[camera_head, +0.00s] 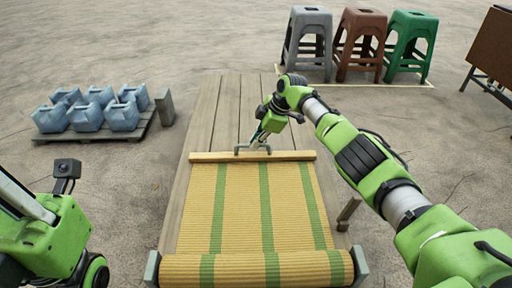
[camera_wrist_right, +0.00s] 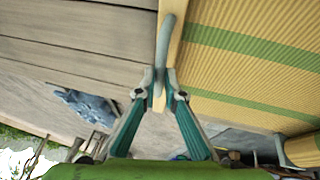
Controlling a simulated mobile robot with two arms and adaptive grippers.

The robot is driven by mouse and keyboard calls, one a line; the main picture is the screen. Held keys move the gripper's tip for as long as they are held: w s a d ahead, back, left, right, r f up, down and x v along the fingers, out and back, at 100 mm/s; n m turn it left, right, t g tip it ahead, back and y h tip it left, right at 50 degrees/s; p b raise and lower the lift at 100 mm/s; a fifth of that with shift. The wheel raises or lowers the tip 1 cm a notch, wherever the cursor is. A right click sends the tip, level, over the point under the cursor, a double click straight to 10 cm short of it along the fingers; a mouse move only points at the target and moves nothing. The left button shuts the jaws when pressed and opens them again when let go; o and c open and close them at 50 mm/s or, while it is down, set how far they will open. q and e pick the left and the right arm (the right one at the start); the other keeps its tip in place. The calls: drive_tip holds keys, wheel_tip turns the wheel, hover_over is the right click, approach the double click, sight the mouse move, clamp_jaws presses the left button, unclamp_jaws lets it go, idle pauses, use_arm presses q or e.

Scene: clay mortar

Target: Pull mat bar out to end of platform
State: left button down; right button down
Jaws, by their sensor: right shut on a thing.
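A yellow woven mat (camera_head: 240,210) with green stripes lies part unrolled on a wooden platform (camera_head: 205,120). Its rolled part (camera_head: 235,269) is at the near end. A pale wooden bar (camera_head: 215,157) runs across the mat's far edge, with a grey handle (camera_head: 238,150) at its middle. My right gripper (camera_head: 258,142) is at the handle; in the right wrist view its fingers (camera_wrist_right: 161,90) are shut on the handle (camera_wrist_right: 167,45). The mat also shows in the right wrist view (camera_wrist_right: 240,70). My left gripper is not in view; only part of my left arm shows at the lower left.
Bare platform boards extend beyond the bar. Several blue jugs (camera_head: 85,115) stand on a pallet (camera_head: 95,134) at the left, beside a grey block (camera_head: 165,107). Grey (camera_head: 308,35), brown (camera_head: 358,45) and green (camera_head: 408,40) stools stand at the back. A brown board (camera_head: 495,50) is at the right.

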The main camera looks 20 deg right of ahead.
idle(0.3)
drive_tip(key=c, duration=2.1)
unclamp_jaws()
drive_tip(key=shift+c, duration=0.2)
drive_tip(key=shift+r, duration=0.1)
